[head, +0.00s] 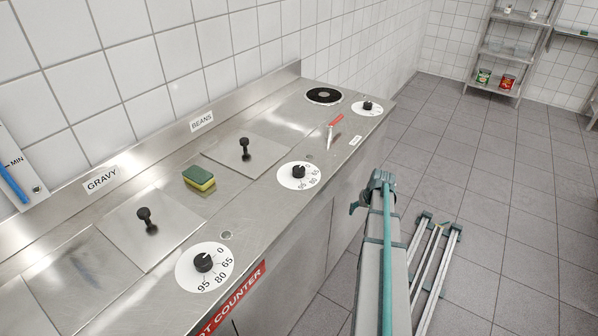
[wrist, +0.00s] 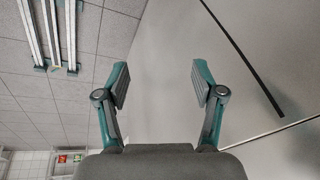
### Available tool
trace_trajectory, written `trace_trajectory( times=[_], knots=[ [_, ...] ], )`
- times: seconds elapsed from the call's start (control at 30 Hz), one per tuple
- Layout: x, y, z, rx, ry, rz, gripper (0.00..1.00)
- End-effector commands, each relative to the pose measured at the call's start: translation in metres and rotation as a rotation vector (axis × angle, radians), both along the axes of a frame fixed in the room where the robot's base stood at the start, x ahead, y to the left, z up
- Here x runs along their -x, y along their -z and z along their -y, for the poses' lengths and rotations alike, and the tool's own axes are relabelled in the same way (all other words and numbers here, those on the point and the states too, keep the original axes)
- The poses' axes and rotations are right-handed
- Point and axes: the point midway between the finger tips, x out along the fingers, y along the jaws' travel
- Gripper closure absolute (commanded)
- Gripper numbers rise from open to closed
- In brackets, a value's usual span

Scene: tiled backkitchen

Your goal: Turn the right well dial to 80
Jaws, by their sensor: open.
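The right well dial (head: 311,168) is a white disc with a black knob (head: 298,172) on the steel counter, in front of the well lid labelled BEANS (head: 202,121). Numbers 65, 80 and 95 show on its right and near side; the knob's exact setting is too small to read. The left well dial (head: 186,275), by the GRAVY label (head: 102,180), is larger in view. My gripper (head: 372,188) is beyond the counter's front edge, right of the right dial and apart from it. In the wrist view, its two fingers (wrist: 161,82) are spread with nothing between them.
A green and yellow sponge (head: 199,178) lies between the wells. The counter's front panel (wrist: 230,60) fills the wrist view's right side. Open tiled floor lies right.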

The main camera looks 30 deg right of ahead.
Motion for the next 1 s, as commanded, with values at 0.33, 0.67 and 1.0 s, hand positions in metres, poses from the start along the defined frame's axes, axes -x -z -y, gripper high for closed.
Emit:
trace_trajectory(
  times=[0.33, 0.67, 1.0],
  knots=[
    [-0.01, -0.093, 0.074, 0.066, 0.024, 0.075, 0.32],
    [-0.029, -0.184, 0.052, 0.083, -0.103, 0.026, 0.32],
    [-0.048, -0.254, 0.012, 0.096, -0.253, -0.031, 0.32]
  ],
)
